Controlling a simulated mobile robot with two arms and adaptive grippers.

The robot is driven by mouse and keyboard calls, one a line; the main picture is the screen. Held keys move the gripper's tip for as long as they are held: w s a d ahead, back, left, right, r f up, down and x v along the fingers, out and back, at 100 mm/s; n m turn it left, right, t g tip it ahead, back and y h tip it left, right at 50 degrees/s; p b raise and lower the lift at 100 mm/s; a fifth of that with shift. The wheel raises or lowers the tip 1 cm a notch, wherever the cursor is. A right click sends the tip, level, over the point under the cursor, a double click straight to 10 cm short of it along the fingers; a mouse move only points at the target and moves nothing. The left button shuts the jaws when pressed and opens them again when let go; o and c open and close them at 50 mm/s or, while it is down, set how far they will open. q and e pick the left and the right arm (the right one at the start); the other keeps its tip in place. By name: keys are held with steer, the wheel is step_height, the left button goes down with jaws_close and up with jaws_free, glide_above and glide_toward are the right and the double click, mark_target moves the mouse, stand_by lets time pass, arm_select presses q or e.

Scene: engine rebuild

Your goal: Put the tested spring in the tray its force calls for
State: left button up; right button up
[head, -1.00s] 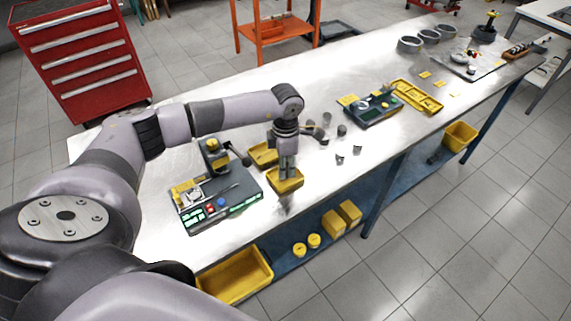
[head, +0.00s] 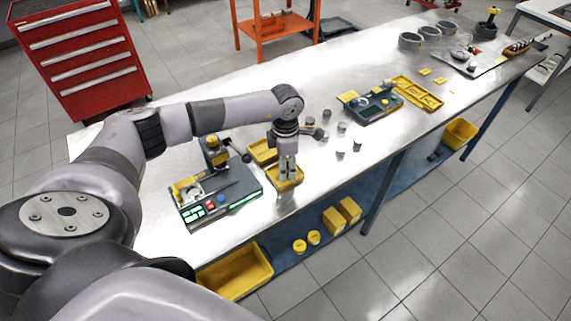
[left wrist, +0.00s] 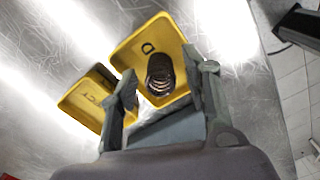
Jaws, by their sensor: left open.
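The spring (left wrist: 160,75), a dark coil, is in the yellow tray marked with a visible D (left wrist: 122,52), seen in the left wrist view. The rest of that tray's label is hidden. My left gripper (left wrist: 164,72) is open, with a finger on each side of the spring and apart from it. In the head view my left gripper (head: 288,178) points down into the front yellow tray (head: 299,180); the spring cannot be made out there. A second yellow tray, its label ending in CT (left wrist: 78,98), lies beside the first; it also shows in the head view (head: 258,147). My right gripper is out of view.
A tester with a lit green display (head: 226,205) stands left of the trays. Several small grey cylindrical parts (head: 341,128) stand to their right. A dark device (head: 372,106) and a long yellow tray (head: 418,93) lie farther right.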

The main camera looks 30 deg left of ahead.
arm_select(q)
steer(key=shift+r, duration=0.25)
step_height(320, 180, up, 12)
steer(key=b, duration=0.4)
steer(key=shift+f, duration=0.1)
